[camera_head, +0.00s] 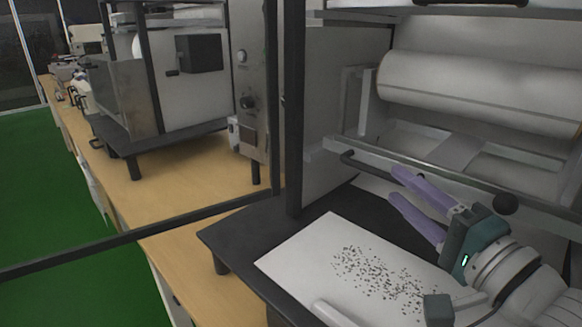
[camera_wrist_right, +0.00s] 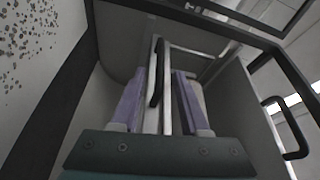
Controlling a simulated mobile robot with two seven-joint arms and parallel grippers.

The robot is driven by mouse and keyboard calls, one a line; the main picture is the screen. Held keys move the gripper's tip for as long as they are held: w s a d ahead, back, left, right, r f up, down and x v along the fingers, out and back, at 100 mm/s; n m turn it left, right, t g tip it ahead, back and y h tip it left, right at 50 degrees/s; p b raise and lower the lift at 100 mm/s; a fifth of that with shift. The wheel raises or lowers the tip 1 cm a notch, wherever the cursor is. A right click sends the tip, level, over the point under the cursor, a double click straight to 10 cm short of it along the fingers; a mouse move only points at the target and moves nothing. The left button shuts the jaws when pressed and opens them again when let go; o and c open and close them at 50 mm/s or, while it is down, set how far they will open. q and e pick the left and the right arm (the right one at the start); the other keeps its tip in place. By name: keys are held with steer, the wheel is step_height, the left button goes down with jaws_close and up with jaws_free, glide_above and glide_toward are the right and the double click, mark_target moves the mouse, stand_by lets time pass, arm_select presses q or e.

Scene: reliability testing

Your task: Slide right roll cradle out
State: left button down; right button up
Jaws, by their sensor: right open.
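A large white roll (camera_head: 470,88) lies across the inside of the machine at the upper right of the head view. Below it is the cradle, with a pale front rail (camera_head: 372,153) and a dark bar handle (camera_head: 362,163). My right gripper (camera_head: 397,184) is open, its two purple fingers pointing at the rail near this handle. In the right wrist view, the dark handle (camera_wrist_right: 157,75) shows between the spread fingers (camera_wrist_right: 158,88), and the gripper holds nothing. Whether a finger touches the handle is unclear. My left gripper is not in view.
A white sheet with dark specks (camera_head: 310,250) lies on a dark platform (camera_head: 230,238) in front of the cradle. A dark upright post (camera_head: 293,110) stands to the left. Another dark handle (camera_wrist_right: 275,135) shows at the right of the wrist view. Other equipment (camera_head: 165,85) stands on the wooden bench.

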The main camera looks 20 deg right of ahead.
mark_target(389, 180)
steer(key=w, duration=0.5)
steer(key=shift+w+r+b, duration=0.2)
steer(key=shift+w+b, duration=0.05)
steer(key=shift+b, duration=0.1)
jaws_close()
stand_by(1.1)
